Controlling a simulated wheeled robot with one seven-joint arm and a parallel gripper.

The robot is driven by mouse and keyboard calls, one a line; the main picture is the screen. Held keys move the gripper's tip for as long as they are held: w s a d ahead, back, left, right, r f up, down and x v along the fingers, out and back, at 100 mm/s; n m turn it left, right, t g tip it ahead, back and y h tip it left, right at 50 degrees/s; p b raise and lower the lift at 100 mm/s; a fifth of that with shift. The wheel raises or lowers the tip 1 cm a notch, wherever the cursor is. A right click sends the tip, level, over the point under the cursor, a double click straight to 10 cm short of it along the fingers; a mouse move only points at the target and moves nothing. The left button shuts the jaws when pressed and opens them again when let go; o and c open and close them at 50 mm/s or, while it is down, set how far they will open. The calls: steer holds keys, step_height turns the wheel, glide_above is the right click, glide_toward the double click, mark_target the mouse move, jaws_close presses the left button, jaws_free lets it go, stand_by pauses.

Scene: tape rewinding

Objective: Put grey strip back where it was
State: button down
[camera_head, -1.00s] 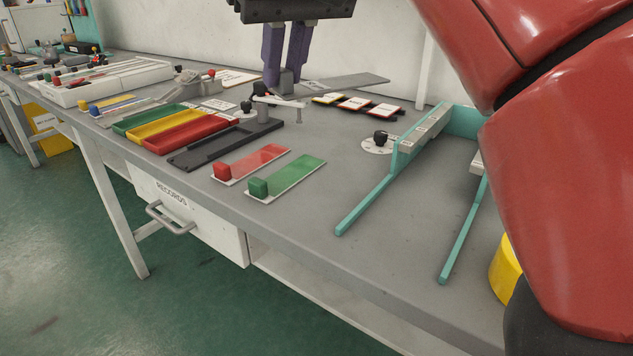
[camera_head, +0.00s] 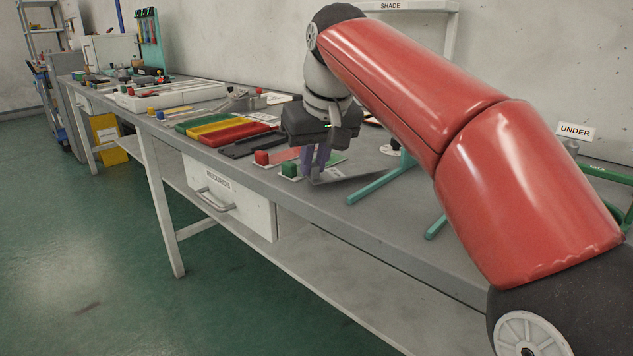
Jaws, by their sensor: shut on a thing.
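My gripper (camera_head: 315,170) is shut on the grey strip (camera_head: 345,176), its purple fingers pointing down. The strip is thin and flat and sticks out to the right of the fingers, low over the table by the green slip with its green block (camera_head: 291,170). I cannot tell whether the strip touches the table. The gripper body hides part of the table behind it.
A red block (camera_head: 262,157) on a card, a dark tray (camera_head: 247,145) and red, yellow and green trays (camera_head: 222,131) lie to the left. A teal frame (camera_head: 383,181) stands to the right. My red arm crosses the right side. The table's front edge is close.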

steer(key=shift+w+f, duration=0.1)
steer(key=shift+f, duration=0.6)
steer(key=shift+r, duration=0.2)
steer(key=shift+f, duration=0.1)
steer(key=c, duration=1.4)
jaws_free()
steer(key=shift+f, duration=0.1)
